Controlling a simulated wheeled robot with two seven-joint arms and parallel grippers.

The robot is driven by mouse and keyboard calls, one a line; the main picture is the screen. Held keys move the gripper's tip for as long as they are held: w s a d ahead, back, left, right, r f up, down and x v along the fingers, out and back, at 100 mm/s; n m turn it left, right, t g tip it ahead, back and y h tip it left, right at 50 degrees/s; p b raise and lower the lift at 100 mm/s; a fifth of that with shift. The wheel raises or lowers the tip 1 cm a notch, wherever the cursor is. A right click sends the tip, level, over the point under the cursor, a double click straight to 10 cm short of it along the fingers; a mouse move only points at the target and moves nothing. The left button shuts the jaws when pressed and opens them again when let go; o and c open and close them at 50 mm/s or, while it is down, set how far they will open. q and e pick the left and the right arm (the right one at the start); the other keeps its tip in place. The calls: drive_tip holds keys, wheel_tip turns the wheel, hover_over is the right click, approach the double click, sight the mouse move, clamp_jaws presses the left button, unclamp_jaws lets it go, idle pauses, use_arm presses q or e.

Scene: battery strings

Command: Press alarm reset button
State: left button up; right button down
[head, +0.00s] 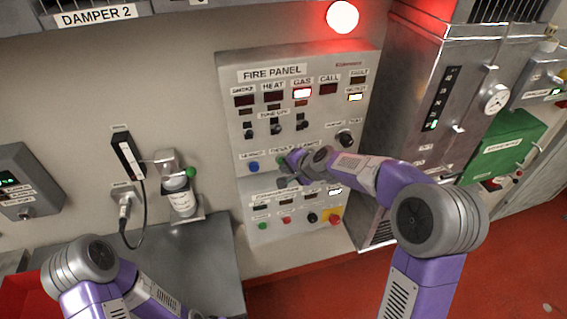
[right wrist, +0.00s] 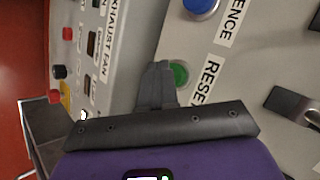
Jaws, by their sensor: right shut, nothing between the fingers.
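The fire panel (head: 230,95) is a grey box on the wall in the head view. The green button (right wrist: 179,73) beside a label reading "RESE", cut off by my gripper, shows in the right wrist view. My right gripper (right wrist: 158,66) is shut and empty. Its fingertips are right beside the green button and overlap its edge in the picture; I cannot tell whether they touch it. In the head view my right gripper (head: 284,162) is at the panel's lower part and mostly hides the button. My left arm shows at lower left, its gripper out of view.
A blue button (right wrist: 200,6) sits beside the green one. A black lever switch (right wrist: 292,104) is on the other side. Below is an exhaust fan panel (head: 252,213) with small buttons and a red knob (head: 335,219). A lit red lamp (head: 342,17) is above.

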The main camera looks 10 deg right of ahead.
drive_tip(key=shift+w, duration=0.45)
idle(0.3)
drive_tip(key=shift+s, duration=0.1)
drive_tip(key=shift+s+b, duration=0.35)
drive_tip(key=shift+s, duration=0.65)
drive_tip(key=shift+s, duration=0.1)
drive_tip(key=s+b, duration=0.1)
drive_tip(key=s, duration=0.3)
drive_tip(key=shift+s+d, duration=0.1)
drive_tip(key=shift+s, duration=0.3)
idle(0.5)
